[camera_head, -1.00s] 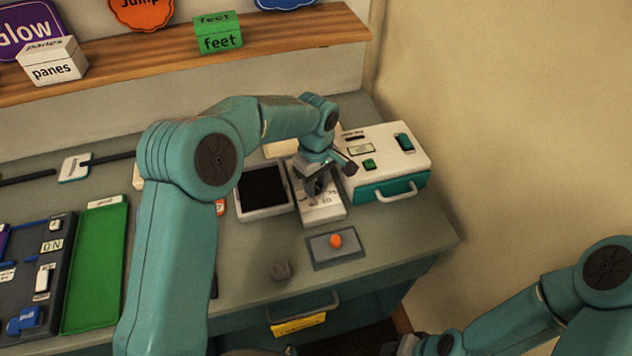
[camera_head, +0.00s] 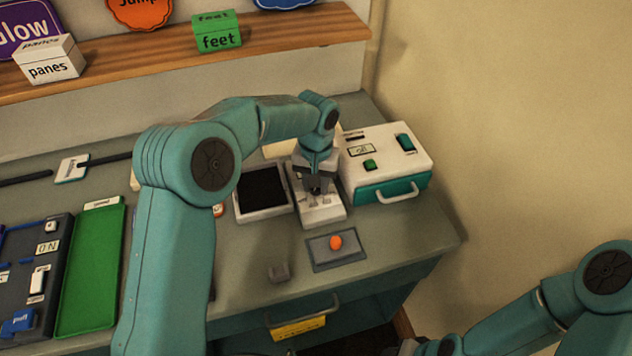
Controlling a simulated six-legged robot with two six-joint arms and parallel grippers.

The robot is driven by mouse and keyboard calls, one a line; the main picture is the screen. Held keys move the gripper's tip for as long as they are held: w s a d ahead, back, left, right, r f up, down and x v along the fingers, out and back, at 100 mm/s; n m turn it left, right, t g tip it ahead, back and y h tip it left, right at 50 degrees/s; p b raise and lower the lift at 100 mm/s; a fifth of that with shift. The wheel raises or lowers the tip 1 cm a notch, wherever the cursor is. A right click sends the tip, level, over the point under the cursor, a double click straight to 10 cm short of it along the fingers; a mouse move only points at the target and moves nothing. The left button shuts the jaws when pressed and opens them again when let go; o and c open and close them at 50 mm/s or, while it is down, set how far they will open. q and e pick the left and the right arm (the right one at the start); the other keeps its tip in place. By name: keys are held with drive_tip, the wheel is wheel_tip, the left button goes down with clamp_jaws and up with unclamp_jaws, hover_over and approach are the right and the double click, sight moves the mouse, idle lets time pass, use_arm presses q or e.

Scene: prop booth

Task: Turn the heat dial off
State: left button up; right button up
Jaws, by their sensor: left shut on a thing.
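My left gripper (camera_head: 317,188) points down over a narrow white panel (camera_head: 326,213) on the counter, between a dark-screened tray and a white-and-teal machine. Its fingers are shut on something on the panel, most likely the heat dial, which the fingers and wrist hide. Small grey marks show on the panel's front part, too small to read. The dial's setting cannot be read. Of my right gripper, only a dark part (camera_head: 404,348) shows at the bottom edge, cut off by the frame.
The white-and-teal machine (camera_head: 385,160) stands close on the right, with a small display and green button. The dark-screened tray (camera_head: 263,213) is close on the left. In front is a grey plate (camera_head: 322,257) with an orange knob (camera_head: 335,242).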

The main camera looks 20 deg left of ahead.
use_arm(q)
drive_tip(key=m, duration=0.3)
drive_tip(key=shift+w+r+m, duration=0.1)
drive_tip(key=shift+r+m, duration=0.15)
drive_tip(key=shift+m, duration=1.95)
drive_tip(key=o, duration=1)
drive_tip(key=shift+o, duration=0.3)
wheel_tip(320, 180, up, 16)
drive_tip(key=shift+r, duration=0.15)
